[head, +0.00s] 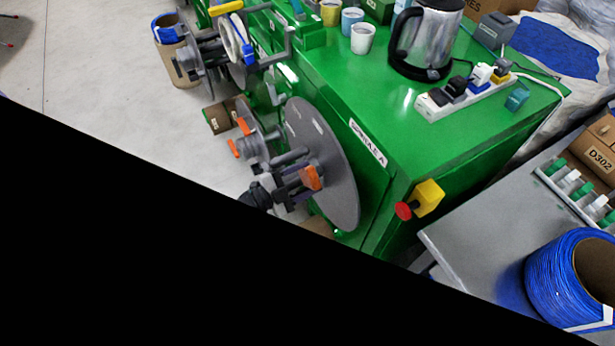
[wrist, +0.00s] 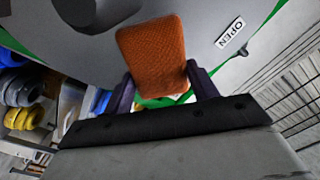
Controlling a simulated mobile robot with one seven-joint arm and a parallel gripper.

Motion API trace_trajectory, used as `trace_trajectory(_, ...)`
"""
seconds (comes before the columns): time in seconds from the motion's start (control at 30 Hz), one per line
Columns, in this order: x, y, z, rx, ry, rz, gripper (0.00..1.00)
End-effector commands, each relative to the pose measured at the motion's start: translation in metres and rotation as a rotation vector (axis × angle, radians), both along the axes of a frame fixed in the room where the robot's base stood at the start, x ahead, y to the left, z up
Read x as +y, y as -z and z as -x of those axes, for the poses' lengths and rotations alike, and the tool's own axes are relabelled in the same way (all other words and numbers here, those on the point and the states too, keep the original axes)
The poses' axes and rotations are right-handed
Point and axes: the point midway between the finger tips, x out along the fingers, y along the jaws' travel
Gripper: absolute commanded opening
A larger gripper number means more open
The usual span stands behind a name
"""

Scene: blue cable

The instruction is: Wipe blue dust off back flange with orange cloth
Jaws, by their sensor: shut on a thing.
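The back flange (head: 335,175) is a large grey disc on the side of the green machine in the head view. The orange cloth (head: 311,178) shows in front of its lower half. In the wrist view, the cloth (wrist: 152,50) is a textured orange pad between the two dark fingers of my gripper (wrist: 162,85), which is shut on it. A grey surface (wrist: 205,25) with an OPEN label, seemingly the flange, lies behind the cloth. I cannot tell whether the cloth touches it. No blue dust can be made out on the flange.
A grey shaft and hub with orange parts (head: 243,125) stand left of the flange. A red and yellow switch (head: 415,202) juts out to its right. A kettle (head: 425,38) and power strip (head: 465,92) stand on the green machine top (head: 340,75). A blue cable spool (head: 555,275) is lower right.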

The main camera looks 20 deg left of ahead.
Motion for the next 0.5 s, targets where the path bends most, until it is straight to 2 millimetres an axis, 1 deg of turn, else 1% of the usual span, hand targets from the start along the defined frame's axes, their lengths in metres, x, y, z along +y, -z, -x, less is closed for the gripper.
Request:
trace_trajectory(0.27, 0.003, 0.000, 0.003, -0.001, -0.002, 0.000, 0.40)
trace_trajectory(0.5, 0.016, 0.000, 0.019, 0.000, -0.001, 0.000, 0.40)
